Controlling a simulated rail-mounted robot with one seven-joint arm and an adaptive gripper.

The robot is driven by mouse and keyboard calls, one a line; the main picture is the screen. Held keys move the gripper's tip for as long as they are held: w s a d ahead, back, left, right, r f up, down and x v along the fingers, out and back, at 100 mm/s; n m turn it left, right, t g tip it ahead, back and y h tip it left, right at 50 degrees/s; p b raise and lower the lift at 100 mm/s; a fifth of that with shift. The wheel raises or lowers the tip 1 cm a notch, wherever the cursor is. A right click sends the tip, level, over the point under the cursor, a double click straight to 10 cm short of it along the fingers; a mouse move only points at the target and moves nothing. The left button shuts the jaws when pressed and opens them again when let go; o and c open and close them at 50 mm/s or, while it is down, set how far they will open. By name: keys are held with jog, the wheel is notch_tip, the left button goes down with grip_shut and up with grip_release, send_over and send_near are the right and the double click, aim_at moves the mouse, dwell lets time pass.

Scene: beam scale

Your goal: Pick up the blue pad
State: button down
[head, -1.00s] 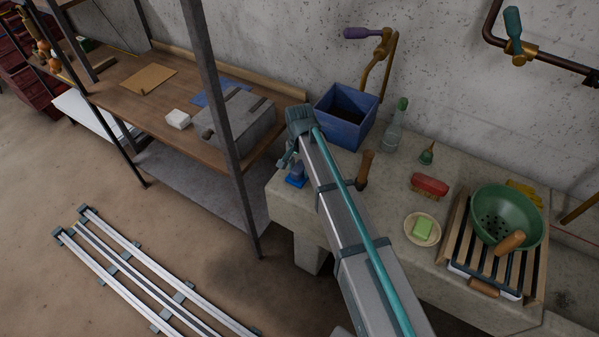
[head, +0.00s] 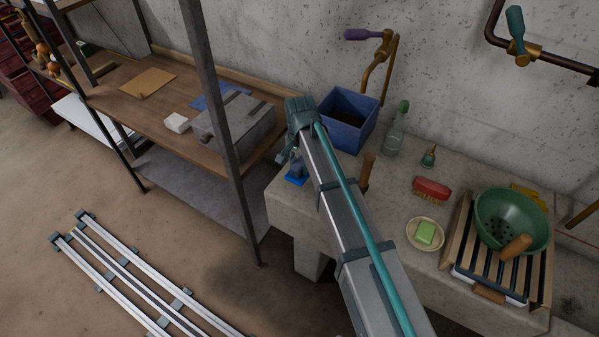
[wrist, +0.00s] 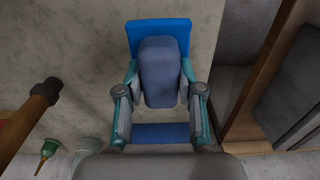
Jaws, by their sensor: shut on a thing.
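The blue pad (wrist: 158,36) lies flat on the stone counter, with a grey-blue block-like grip (wrist: 160,72) on top of it. A strip of the same blue shows below the block in the wrist view. My gripper (wrist: 160,84) is shut on the grey-blue block, one finger against each side. In the head view the pad (head: 296,180) is at the counter's left end, and my gripper (head: 292,162) is over it, partly hidden by my arm. I cannot tell any gap between pad and counter.
A wooden handle (head: 367,172) stands to the right, and a blue box (head: 349,120) behind. A bottle (head: 396,135), a red brush (head: 431,188) and green soap (head: 425,232) are farther right. A shelf unit with an upright post (head: 220,130) stands close on the left.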

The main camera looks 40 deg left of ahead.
jog(key=s+d+r+b, duration=0.4)
jog(key=s+d+r, duration=0.4)
jog(key=d, duration=0.3)
jog(key=shift+s+r, duration=0.25)
jog(key=shift+r, duration=0.5)
